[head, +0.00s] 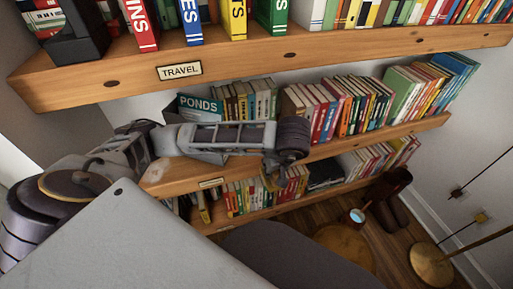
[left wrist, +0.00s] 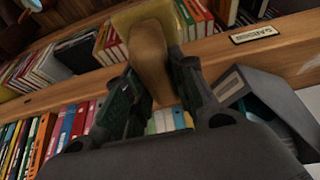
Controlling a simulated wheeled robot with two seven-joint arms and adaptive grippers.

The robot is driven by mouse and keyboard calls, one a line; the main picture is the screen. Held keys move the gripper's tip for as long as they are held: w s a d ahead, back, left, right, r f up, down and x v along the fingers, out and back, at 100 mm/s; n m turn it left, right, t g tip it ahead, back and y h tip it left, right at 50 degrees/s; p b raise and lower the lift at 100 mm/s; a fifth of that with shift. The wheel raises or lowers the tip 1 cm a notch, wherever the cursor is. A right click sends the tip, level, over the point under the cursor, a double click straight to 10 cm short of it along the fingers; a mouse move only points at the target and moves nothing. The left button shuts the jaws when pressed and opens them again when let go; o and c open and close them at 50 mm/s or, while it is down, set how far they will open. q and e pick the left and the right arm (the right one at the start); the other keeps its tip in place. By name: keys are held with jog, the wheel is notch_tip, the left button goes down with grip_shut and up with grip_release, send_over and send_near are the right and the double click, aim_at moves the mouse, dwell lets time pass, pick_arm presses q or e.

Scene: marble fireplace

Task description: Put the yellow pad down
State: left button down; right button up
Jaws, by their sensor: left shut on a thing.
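My left gripper (head: 277,178) hangs at the end of my left arm, in front of the shelves in the head view. In the left wrist view its two dark fingers (left wrist: 157,78) are closed on a yellow-brown thing, which I take as the yellow pad (left wrist: 150,48). The pad sticks out past the fingertips, with a pale yellow part at its far end. In the head view I cannot clearly make out the pad behind the gripper. The pad appears held in front of the shelf edge; I cannot tell whether it touches anything. My right gripper is in neither view.
A wooden shelf with a TRAVEL label (head: 180,70) runs above my arm. The middle shelf (head: 417,129) and lower shelf hold rows of books. A grey file box (left wrist: 270,98) is near the gripper. A round wooden stool (head: 343,246) and brass lamp base (head: 432,265) stand on the floor.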

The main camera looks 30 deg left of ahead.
pick_arm(q)
jog(key=w+a, duration=0.3)
jog(key=a, duration=0.1)
jog(key=w+a+b, duration=0.1)
jog(key=w+a, duration=0.6)
jog(key=a, duration=0.1)
jog(key=shift+w+a+b, duration=0.35)
jog(key=shift+w, duration=0.05)
jog(key=shift+w+a, duration=0.5)
jog(key=shift+a, duration=0.05)
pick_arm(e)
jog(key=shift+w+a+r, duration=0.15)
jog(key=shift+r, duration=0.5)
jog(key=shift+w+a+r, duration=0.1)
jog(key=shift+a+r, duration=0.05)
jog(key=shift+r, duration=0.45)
pick_arm(q)
jog(key=shift+f, duration=0.15)
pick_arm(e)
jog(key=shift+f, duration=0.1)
